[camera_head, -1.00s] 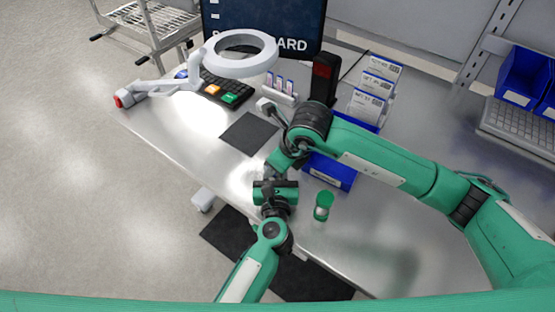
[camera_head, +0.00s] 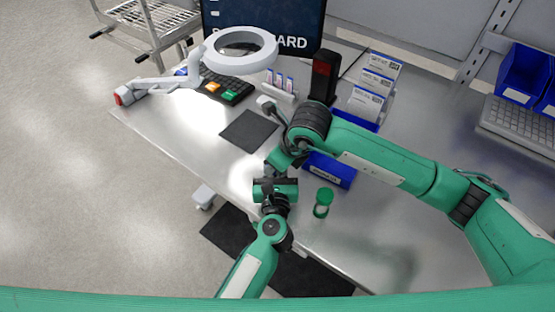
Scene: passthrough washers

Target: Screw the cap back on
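A small jar (camera_head: 321,210) with a green cap (camera_head: 325,194) stands on the metal table, just right of my grippers. The cap sits at the top of the jar; I cannot tell whether it is screwed tight. My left gripper (camera_head: 275,188) comes up from the bottom of the view to the table's front edge. My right gripper (camera_head: 278,166) reaches in from the right and points down close to the left one. The fingers of both are hidden or too small to make out, so I cannot see whether they hold anything.
A blue bin (camera_head: 332,172) stands behind the jar, partly behind my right arm. A dark mat (camera_head: 249,131), a keypad (camera_head: 228,90) and a ring lamp (camera_head: 240,66) are further back. The table right of the jar is clear.

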